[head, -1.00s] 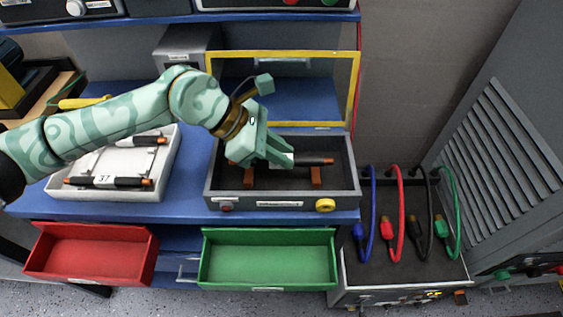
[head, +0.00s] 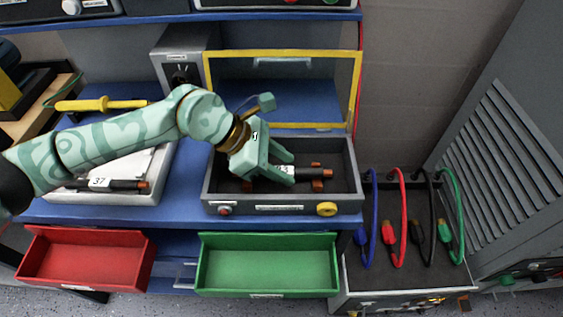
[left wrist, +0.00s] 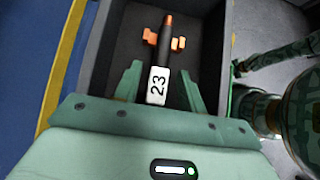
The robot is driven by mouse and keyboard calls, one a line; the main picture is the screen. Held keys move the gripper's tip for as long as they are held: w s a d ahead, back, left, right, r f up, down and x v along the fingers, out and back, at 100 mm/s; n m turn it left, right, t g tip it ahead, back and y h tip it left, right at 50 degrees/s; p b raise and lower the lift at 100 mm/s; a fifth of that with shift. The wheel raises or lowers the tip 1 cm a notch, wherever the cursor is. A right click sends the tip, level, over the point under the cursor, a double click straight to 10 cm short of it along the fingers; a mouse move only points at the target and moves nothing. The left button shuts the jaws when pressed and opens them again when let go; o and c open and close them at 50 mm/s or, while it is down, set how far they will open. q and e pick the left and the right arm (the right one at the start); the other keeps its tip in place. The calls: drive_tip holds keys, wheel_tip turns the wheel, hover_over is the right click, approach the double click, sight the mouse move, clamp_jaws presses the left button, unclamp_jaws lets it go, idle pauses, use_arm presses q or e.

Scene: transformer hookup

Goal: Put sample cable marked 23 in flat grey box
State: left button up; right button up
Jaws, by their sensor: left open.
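The sample cable marked 23 (left wrist: 158,85), a dark rod with an orange tip and a white label, rests in the dark-lined grey box (head: 345,195), whose yellow-framed lid (head: 357,90) is raised. Its label shows partly in the head view (head: 287,170). My left gripper (head: 291,167) is open over the label end, with its fingers on either side of the label in the left wrist view (left wrist: 160,82). Whether they touch it I cannot tell. A pale flat tray (head: 110,198) at the left holds a cable marked 37 (head: 125,184); my arm hides part of it.
An open red drawer (head: 85,262) and an open green drawer (head: 268,268) jut out below the blue bench. Blue, red, black and green leads (head: 400,225) stand at the right. A yellow-handled tool (head: 100,104) lies behind my left arm.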

use_arm(q)
drive_tip(key=p+v, duration=0.2)
drive_tip(key=v, duration=1)
idle(0.8)
